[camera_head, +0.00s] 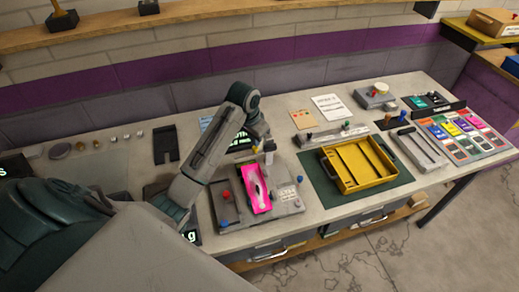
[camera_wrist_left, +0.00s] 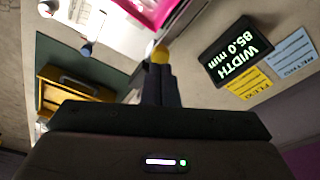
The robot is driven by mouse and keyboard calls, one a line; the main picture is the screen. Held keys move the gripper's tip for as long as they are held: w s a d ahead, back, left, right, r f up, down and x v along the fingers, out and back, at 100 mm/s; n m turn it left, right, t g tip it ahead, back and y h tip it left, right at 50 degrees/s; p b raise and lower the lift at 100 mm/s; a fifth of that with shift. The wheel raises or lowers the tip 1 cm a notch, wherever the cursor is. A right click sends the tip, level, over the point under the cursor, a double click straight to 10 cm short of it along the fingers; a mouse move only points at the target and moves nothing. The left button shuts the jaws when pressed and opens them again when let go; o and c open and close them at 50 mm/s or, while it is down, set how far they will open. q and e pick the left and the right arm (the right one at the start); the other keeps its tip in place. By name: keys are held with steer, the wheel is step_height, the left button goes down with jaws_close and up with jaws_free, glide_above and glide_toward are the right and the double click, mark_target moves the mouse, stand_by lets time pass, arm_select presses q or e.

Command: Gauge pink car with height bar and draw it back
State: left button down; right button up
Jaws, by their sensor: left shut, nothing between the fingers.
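The pink car (camera_head: 263,202), with a white and dark top, lies on the grey gauge plate (camera_head: 288,208) in the head view. Its pink edge shows at the top of the left wrist view (camera_wrist_left: 148,10). My left gripper (camera_head: 268,160) points down at the far end of the car. Its dark fingers (camera_wrist_left: 160,70) are shut with nothing between them. A yellow knob (camera_wrist_left: 160,55) is right by the fingertips; I cannot tell whether they touch it. I cannot make out the height bar for certain. My right gripper is in neither view.
A display (camera_wrist_left: 236,50) reads WIDTH 85.0 mm, beside yellow (camera_wrist_left: 249,83) and blue (camera_wrist_left: 293,52) cards. A red knob (camera_head: 225,195) stands left of the car. A yellow tray (camera_head: 386,181) on a green mat (camera_head: 320,188) lies to the right. Bare bench shows left of the plate.

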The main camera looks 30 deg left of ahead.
mark_target(255, 148)
arm_select(q)
steer(key=shift+f, duration=0.95)
stand_by(0.3)
steer(key=shift+f+b, duration=0.35)
steer(key=shift+f, duration=1.55)
stand_by(0.7)
stand_by(0.7)
steer(key=shift+r+p, duration=0.7)
steer(key=shift+r, duration=3.35)
steer(key=shift+s+f, duration=0.1)
